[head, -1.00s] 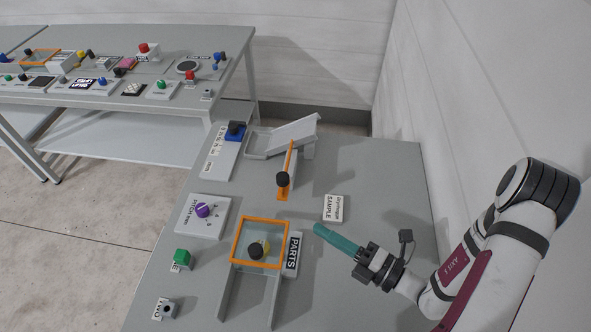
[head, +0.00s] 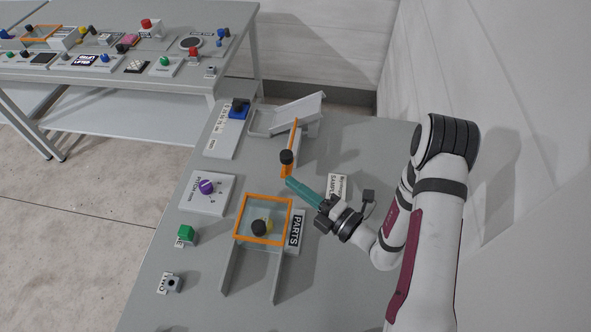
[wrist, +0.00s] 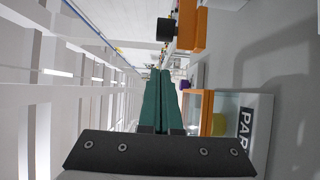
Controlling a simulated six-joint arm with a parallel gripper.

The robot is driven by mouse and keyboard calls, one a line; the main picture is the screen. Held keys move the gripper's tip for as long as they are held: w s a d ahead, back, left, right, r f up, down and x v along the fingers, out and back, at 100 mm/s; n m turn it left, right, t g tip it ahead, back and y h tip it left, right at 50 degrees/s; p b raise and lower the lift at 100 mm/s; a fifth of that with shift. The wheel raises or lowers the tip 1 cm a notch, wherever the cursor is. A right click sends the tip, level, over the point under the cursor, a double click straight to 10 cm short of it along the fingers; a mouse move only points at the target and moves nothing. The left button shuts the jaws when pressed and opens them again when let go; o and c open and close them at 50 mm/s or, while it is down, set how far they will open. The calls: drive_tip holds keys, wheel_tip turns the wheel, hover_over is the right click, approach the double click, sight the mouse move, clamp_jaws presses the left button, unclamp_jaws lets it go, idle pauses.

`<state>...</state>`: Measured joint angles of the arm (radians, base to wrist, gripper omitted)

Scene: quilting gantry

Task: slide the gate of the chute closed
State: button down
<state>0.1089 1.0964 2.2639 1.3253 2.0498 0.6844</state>
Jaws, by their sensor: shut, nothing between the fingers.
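The grey chute (head: 302,110) slopes down to a low tray at the back of the table. Its orange gate (head: 294,135) stands at the chute's front, with a black knob (head: 287,157) on its near end. In the wrist view the orange gate (wrist: 193,32) and black knob (wrist: 166,30) are at the top, beyond the fingertips. My gripper (head: 289,182) has long teal fingers, shut and empty. Its tips are just in front of the knob; I cannot tell whether they touch the gate. The fingers also show in the wrist view (wrist: 160,76).
An orange-framed clear lid (head: 263,196) with a dark knob covers the PARTS bin in front. A SAMPLE block (head: 337,186) lies behind my gripper. A purple dial (head: 206,187), green button (head: 186,232) and blue-based knob (head: 239,108) line the left side.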

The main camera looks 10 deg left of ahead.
drive_tip(key=w, duration=0.2)
drive_tip(key=w+a, duration=0.1)
drive_tip(key=w, duration=0.1)
drive_tip(key=w, duration=1)
drive_tip(key=shift+w, duration=0.25)
drive_tip(key=s+a+v, duration=0.1)
drive_tip(key=s+v, duration=0.1)
drive_tip(key=v, duration=1.1)
drive_tip(key=shift+s+a, duration=0.25)
drive_tip(key=shift+s, duration=0.1)
